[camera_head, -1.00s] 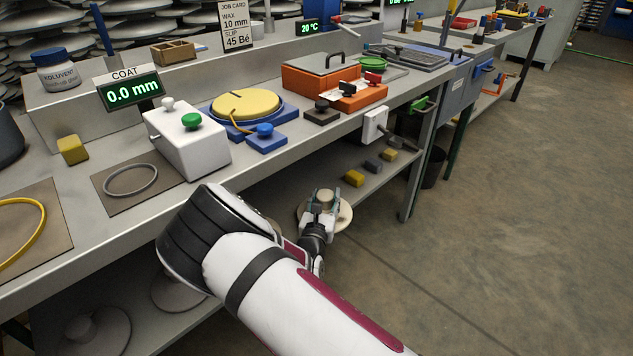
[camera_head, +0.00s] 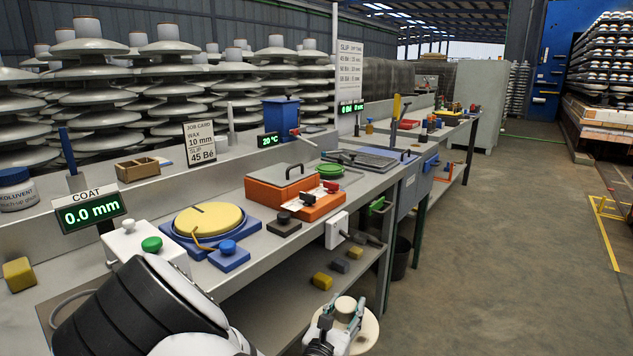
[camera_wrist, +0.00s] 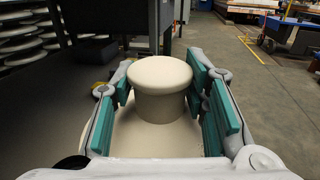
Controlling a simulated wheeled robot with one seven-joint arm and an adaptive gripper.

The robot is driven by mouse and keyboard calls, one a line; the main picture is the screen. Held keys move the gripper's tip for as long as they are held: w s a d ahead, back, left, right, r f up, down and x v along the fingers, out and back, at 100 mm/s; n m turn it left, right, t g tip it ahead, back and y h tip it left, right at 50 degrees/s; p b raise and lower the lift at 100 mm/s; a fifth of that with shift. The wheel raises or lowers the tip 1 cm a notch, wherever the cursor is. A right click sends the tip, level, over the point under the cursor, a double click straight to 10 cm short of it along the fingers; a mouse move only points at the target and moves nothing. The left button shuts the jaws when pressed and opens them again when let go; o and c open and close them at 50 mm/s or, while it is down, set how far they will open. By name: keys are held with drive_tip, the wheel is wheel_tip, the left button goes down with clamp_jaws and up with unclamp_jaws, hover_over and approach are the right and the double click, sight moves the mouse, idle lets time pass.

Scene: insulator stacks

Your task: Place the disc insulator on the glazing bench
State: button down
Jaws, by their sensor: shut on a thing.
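The disc insulator (camera_head: 366,333) is a cream disc with a raised round cap. My gripper (camera_head: 339,312) is shut on that cap, at the bottom of the head view, beside the bench and lower than its top. In the wrist view the cap (camera_wrist: 160,85) sits between the teal finger pads, with the disc spreading below it. The glazing bench (camera_head: 258,262) is a long grey metal bench with a lower shelf. The held disc is in front of the shelf side; whether it touches anything cannot be told.
On the bench stand a yellow round plate on a blue base (camera_head: 208,218), an orange box (camera_head: 280,190), a white button box (camera_head: 150,243) and a coat display (camera_head: 90,211). Small yellow and grey blocks (camera_head: 322,281) lie on the lower shelf. Open floor (camera_head: 500,260) lies to the right.

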drive_tip(key=s+d+r+m+g+h, duration=0.5)
drive_tip(key=s+d+r+h, duration=0.15)
drive_tip(key=s+d, duration=0.55)
wheel_tip(320, 180, up, 22)
drive_tip(key=n+t+y+p, duration=0.4)
drive_tip(key=y+p, duration=0.1)
drive_tip(key=p, duration=2.3)
drive_tip(key=shift+s+d+r, duration=0.15)
drive_tip(key=shift+d, duration=0.15)
